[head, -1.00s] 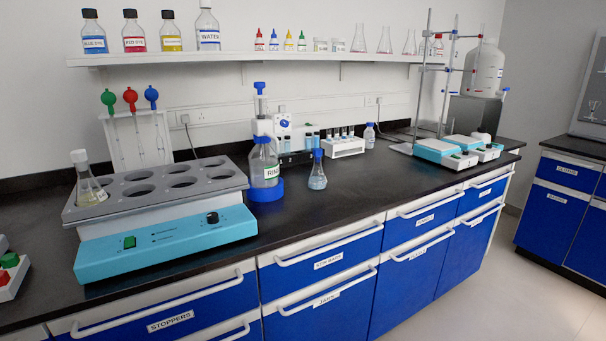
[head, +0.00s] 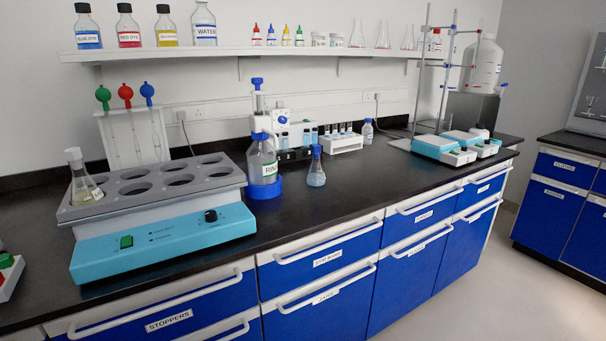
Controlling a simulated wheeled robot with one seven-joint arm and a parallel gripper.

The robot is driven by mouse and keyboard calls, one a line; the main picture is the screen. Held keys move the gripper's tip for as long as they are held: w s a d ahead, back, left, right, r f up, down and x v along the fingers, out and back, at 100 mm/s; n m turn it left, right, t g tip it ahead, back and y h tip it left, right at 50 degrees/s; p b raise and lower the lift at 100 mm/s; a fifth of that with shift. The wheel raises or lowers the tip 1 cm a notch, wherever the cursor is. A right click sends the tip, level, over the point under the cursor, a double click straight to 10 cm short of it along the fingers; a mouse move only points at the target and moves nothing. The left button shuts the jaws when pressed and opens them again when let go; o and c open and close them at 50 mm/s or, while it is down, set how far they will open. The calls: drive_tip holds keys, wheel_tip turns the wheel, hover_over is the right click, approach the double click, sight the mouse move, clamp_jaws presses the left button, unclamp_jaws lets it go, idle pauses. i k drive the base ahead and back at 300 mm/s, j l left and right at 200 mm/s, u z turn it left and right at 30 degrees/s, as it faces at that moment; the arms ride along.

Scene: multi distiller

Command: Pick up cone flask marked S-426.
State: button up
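A cone flask (head: 82,185) with a pale stopper and some yellowish liquid stands in a front-left hole of the grey multi-hole block (head: 215,187) on the turquoise unit. It carries a small label that is too small to read. A second cone flask (head: 316,176) with a blue stopper and pale blue liquid stands upright on the black bench, right of the rinse bottle. I cannot read a mark on it. I cannot tell which flask is S-426. My gripper is not in view.
A rinse bottle with a dispenser (head: 262,160) stands in a blue base between the flasks. A white vial rack (head: 342,143) and turquoise-and-white devices (head: 440,147) stand farther right. The black bench front (head: 370,190) is clear.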

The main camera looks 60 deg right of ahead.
sight(316, 177)
drive_tip(key=k+l+u, duration=0.1)
drive_tip(key=u, duration=0.3)
drive_tip(key=k+l+u, duration=0.1)
drive_tip(key=l+u, duration=0.3)
drive_tip(key=k+l+u, duration=0.65)
drive_tip(key=k, duration=0.4)
drive_tip(key=k+l, duration=0.25)
drive_tip(key=k, duration=0.25)
drive_tip(key=k+l, duration=0.3)
drive_tip(key=k, duration=0.15)
drive_tip(key=k+l+u, duration=0.1)
drive_tip(key=k+l, duration=0.15)
drive_tip(key=k, duration=0.25)
drive_tip(key=k+l, duration=0.25)
drive_tip(key=k, duration=0.2)
